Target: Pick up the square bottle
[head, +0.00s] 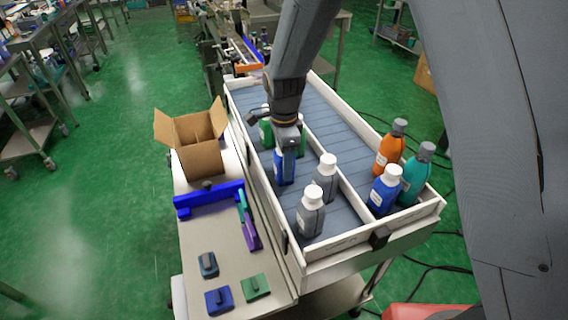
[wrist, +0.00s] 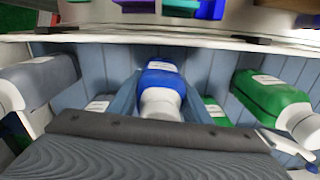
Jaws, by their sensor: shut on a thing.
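My gripper (head: 287,150) reaches down into the left lane of the white-walled tray (head: 345,258) and is shut on a blue bottle (head: 284,171). In the wrist view, this blue bottle (wrist: 160,80) with a white cap sits between the two fingers (wrist: 160,98). The gripper hides its upper part in the head view. Its base appears at or near the lane floor; I cannot tell if it touches. Two grey bottles with white caps (head: 326,178) (head: 311,214) stand nearer in that lane. Green bottles (head: 266,131) stand just behind the gripper.
The right lane holds an orange bottle (head: 388,152), a teal bottle (head: 415,177) and another blue bottle (head: 383,192). A low divider (head: 352,197) separates the lanes. Left of the tray, a bench (head: 222,262) carries an open cardboard box (head: 199,157) and small blue, green and purple parts.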

